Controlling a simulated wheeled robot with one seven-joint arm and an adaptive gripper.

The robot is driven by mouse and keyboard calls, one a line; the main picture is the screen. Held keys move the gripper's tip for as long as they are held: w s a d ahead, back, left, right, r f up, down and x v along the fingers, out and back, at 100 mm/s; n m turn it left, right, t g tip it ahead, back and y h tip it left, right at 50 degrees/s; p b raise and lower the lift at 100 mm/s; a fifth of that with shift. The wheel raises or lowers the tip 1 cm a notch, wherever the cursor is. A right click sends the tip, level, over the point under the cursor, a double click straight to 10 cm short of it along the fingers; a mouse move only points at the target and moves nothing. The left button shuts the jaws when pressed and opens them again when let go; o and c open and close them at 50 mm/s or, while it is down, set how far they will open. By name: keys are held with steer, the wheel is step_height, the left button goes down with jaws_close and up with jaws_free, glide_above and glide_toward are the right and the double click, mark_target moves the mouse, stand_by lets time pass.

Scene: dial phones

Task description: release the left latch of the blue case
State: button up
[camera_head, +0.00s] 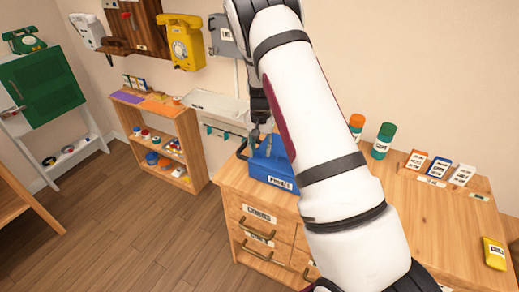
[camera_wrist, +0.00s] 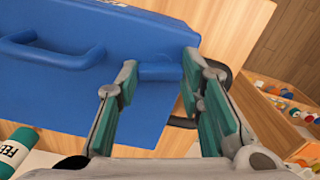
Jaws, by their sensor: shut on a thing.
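The blue case (camera_head: 268,170) stands on the wooden cabinet, partly hidden behind my arm in the head view. Its blue side (camera_wrist: 60,85) fills the left of the wrist view, with a blue handle (camera_wrist: 45,52) on it. My gripper (camera_wrist: 158,72) has its green-padded fingers on both sides of a short blue latch piece (camera_wrist: 160,72) at the case's edge. The fingers are shut on this piece. In the head view my gripper (camera_head: 254,142) is at the left end of the case, and its fingertips are hard to make out.
Orange and green canisters (camera_head: 382,141) stand on the cabinet top (camera_head: 420,205), right of my arm. Small card holders (camera_head: 437,167) and a yellow box (camera_head: 494,253) are farther right. A low shelf (camera_head: 190,135) stands left of the cabinet. Telephones hang on the wall.

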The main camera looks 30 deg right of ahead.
mark_target(260, 151)
steer(key=n+b, duration=0.1)
steer(key=n, duration=0.2)
steer(key=shift+n, duration=0.3)
steer(key=n, duration=0.3)
steer(key=shift+n+b, duration=0.3)
steer(key=shift+b, duration=0.1)
steer(key=n, duration=0.3)
steer(key=shift+n, duration=0.4)
steer(key=shift+n+b, duration=0.3)
steer(key=shift+n, duration=1.6)
steer(key=o, duration=1.2)
steer(key=shift+c, duration=0.2)
step_height(260, 151, up, 12)
